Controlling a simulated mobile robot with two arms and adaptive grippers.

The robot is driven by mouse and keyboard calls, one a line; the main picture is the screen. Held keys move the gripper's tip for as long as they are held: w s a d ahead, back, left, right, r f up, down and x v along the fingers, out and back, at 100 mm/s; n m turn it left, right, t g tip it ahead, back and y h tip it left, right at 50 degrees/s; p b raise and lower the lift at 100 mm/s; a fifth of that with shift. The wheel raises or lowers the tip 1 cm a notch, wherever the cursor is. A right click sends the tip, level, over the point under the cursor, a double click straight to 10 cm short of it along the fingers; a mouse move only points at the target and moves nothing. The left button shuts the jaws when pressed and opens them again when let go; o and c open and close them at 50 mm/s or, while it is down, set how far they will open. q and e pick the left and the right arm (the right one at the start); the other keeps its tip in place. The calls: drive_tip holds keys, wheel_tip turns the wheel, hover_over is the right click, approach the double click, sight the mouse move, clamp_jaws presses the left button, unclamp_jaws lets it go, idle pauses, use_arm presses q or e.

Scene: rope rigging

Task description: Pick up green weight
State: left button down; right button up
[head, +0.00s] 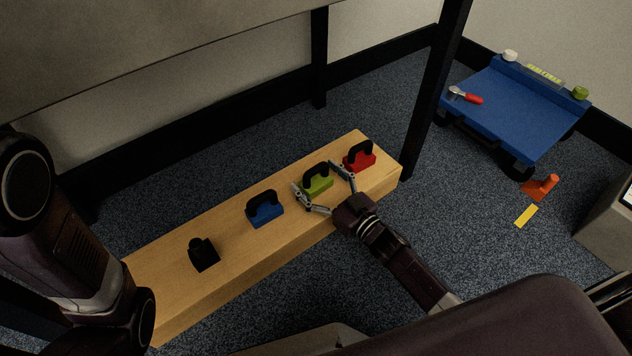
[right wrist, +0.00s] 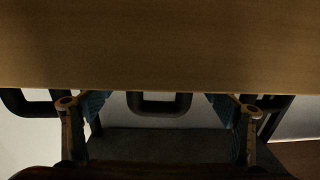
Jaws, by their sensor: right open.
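The green weight (head: 318,186) has a black loop handle and stands upright on a light wooden bench (head: 225,215), between a blue and a red weight. My right gripper (head: 314,175) is open, with one finger to each side of the green weight. I cannot tell whether the fingers touch it. In the right wrist view the open fingers (right wrist: 159,104) stand left and right of a black handle (right wrist: 160,110), which shows past the wooden edge. No green body shows there. My left arm is at the left of the head view; its gripper is not in view.
The blue weight (head: 264,209), red weight (head: 359,157) and a black weight (head: 203,254) stand in the same row. A dark table leg (head: 433,95) rises beside the bench's right end. A blue cart (head: 515,105) stands on the carpet at the right, near an orange object (head: 540,187).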

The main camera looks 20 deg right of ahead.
drive_tip(key=shift+c, duration=0.6)
drive_tip(key=c, duration=2)
drive_tip(key=shift+r, duration=0.25)
drive_tip(key=shift+c, duration=0.3)
